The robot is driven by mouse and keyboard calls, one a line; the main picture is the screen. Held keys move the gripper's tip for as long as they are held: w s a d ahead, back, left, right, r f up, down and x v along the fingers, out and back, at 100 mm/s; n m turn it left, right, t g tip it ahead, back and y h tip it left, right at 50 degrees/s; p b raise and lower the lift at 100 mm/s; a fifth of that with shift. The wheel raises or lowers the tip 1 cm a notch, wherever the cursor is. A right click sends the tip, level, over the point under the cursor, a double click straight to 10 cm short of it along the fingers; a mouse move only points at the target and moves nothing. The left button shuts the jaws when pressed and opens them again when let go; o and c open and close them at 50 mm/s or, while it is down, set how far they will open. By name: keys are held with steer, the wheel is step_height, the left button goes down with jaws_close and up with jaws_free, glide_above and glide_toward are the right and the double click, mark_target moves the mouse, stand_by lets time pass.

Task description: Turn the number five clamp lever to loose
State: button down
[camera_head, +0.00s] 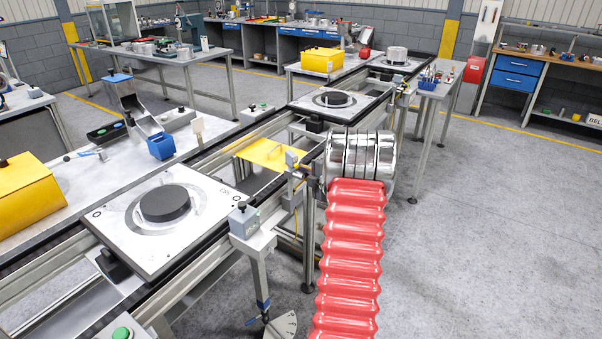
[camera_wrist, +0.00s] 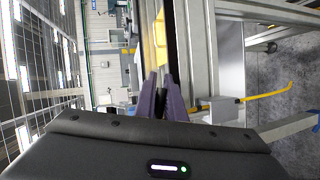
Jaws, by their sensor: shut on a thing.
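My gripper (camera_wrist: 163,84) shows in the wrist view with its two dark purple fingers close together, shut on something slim. What lies between the fingertips is hardly visible; it seems to be the clamp lever, but no number or loose mark can be read. In the head view my wrist hides the fingers. A small grey clamp block (camera_head: 292,158) with a yellow and red part stands on the rail just left of my wrist. In the wrist view a grey block (camera_wrist: 218,105) with a bent yellow rod (camera_wrist: 268,94) is right of the fingers, apart from them.
A pallet with a black disc (camera_head: 165,203) sits on the near conveyor, and another pallet (camera_head: 338,101) is farther along. A yellow plate (camera_head: 272,153) lies beside the rail. A blue-handled lever (camera_head: 264,308) hangs by a dial plate (camera_head: 282,326). The floor (camera_head: 490,230) at right is clear.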

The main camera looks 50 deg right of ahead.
steer(key=shift+n, duration=0.3)
stand_by(0.4)
steer(key=c, duration=1.9)
jaws_free()
steer(key=shift+r, duration=0.1)
steer(key=shift+o, duration=0.2)
steer(key=shift+s, duration=0.15)
steer(key=v, duration=1.3)
steer(key=shift+s+a, duration=0.15)
steer(key=shift+s, duration=0.15)
